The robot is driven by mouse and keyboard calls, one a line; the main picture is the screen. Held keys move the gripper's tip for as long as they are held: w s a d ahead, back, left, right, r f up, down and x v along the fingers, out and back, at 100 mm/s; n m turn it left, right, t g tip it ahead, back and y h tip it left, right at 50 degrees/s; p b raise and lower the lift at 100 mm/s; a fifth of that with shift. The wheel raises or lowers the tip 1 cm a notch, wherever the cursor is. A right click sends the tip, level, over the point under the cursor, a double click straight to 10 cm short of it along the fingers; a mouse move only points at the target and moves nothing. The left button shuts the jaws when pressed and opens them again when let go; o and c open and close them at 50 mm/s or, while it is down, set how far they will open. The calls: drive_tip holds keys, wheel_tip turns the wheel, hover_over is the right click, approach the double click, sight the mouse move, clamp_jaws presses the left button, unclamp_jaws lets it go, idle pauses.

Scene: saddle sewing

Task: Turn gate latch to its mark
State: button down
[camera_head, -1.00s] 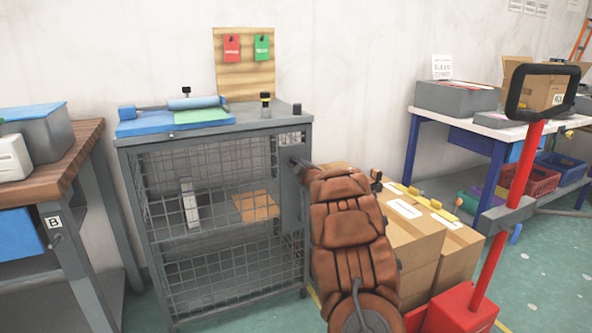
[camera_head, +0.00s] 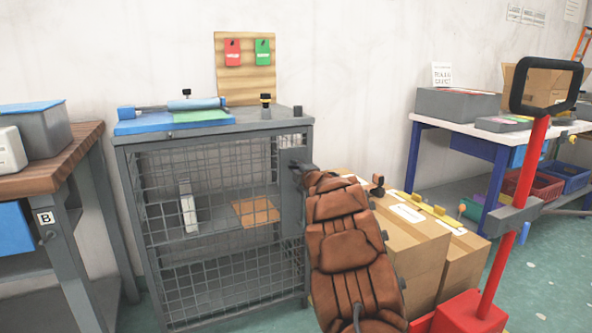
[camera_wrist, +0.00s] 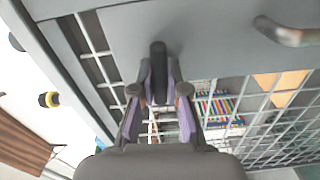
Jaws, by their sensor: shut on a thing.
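The gate latch shows in the wrist view as a dark upright lever (camera_wrist: 158,72) on the grey plate of a wire-mesh cabinet gate. My gripper (camera_wrist: 159,82) has its purple-padded fingers closed on both sides of this lever. In the head view my gripper (camera_head: 301,171) is at the grey latch plate (camera_head: 291,208) on the right side of the gate (camera_head: 215,220). My brown padded arm hides part of that area, and the latch itself is hardly visible there. I cannot make out the mark in either view.
A curved grey handle (camera_wrist: 290,33) is on the plate, beside the latch. Cardboard boxes (camera_head: 415,245) stand right of the cabinet, close to my arm. A red post (camera_head: 510,220) stands farther right. A wooden bench (camera_head: 45,170) is at left.

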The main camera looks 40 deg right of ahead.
idle(0.3)
drive_tip(key=c, duration=1.2)
unclamp_jaws()
drive_tip(key=shift+o, duration=0.2)
drive_tip(key=shift+s, duration=0.1)
drive_tip(key=v, duration=1.1)
drive_tip(key=shift+s+a, duration=0.2)
drive_tip(key=shift+s, duration=0.15)
